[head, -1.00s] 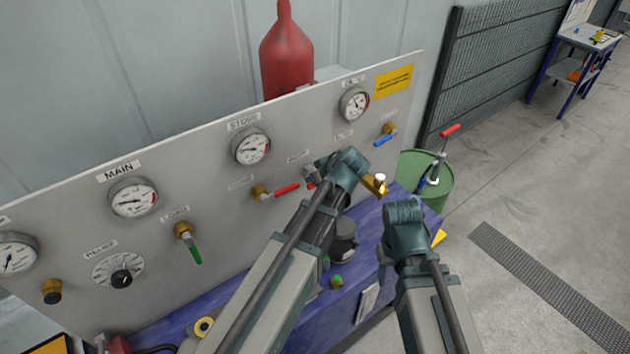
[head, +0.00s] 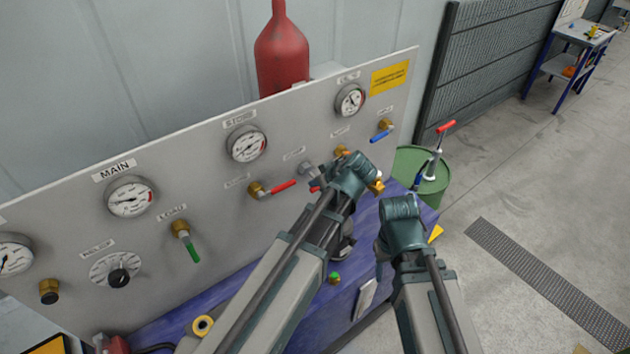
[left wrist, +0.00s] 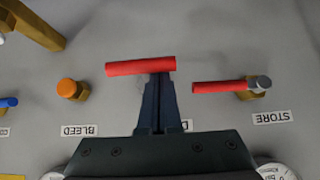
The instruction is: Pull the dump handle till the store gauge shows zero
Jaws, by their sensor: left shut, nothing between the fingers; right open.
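The store gauge (head: 246,143) is a round white dial on the grey panel, under its label; its needle is too small to read surely. In the left wrist view, which sees the panel upside down, a red bar handle (left wrist: 140,67) lies between the bleed and store valves; its label is mostly hidden. My left gripper (left wrist: 160,76) is shut and empty, its tips at the bar's near edge; I cannot tell if they touch. In the head view my left wrist hides most of this handle. My right gripper (head: 388,248) is open and apart from the panel, its fingers mostly hidden.
The store valve's red lever (left wrist: 220,87) is close beside the handle, and the orange-capped bleed valve (left wrist: 70,88) is on the other side. A blue lever (head: 381,137) is farther right. A green drum (head: 432,185) stands past the panel's right end, with open floor beyond.

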